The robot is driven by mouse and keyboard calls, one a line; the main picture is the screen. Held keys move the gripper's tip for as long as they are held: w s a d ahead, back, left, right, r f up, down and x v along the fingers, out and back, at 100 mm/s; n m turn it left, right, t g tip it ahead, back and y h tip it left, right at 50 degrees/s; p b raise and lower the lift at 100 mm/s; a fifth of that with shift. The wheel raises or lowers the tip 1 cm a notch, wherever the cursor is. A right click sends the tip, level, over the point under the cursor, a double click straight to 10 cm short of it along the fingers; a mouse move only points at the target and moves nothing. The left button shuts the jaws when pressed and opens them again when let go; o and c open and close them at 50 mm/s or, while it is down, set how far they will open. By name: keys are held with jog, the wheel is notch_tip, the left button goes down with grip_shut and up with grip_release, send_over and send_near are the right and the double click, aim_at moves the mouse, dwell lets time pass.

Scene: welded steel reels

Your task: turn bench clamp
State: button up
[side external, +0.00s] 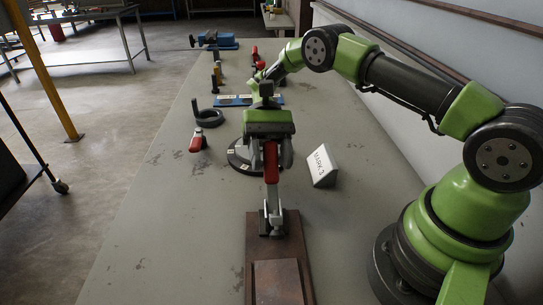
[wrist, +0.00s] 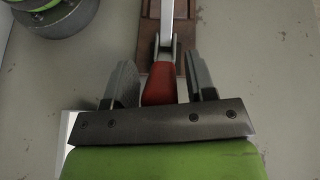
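The bench clamp is a toggle clamp with a red grip (side external: 271,162) and a grey lever, standing upright from a brown base plate (side external: 279,274) at the near end of the bench. In the wrist view its red grip (wrist: 160,84) lies between my fingers. My gripper (side external: 270,158) is open around the grip, and it also shows in the wrist view (wrist: 160,68). A narrow gap shows on each side of the grip there. The clamp's grey foot (side external: 272,222) sits on the plate.
A white labelled block (side external: 322,166) stands right of the clamp. A dark round disc (side external: 238,157) lies behind my gripper. Another red-handled tool (side external: 198,143), a black ring (side external: 209,118) and a blue vise (side external: 214,41) are farther back. The bench's left front is clear.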

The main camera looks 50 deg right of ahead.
aim_at(271, 153)
notch_tip(271, 153, up, 10)
jog(key=shift+r, duration=0.1)
dwell(0.4)
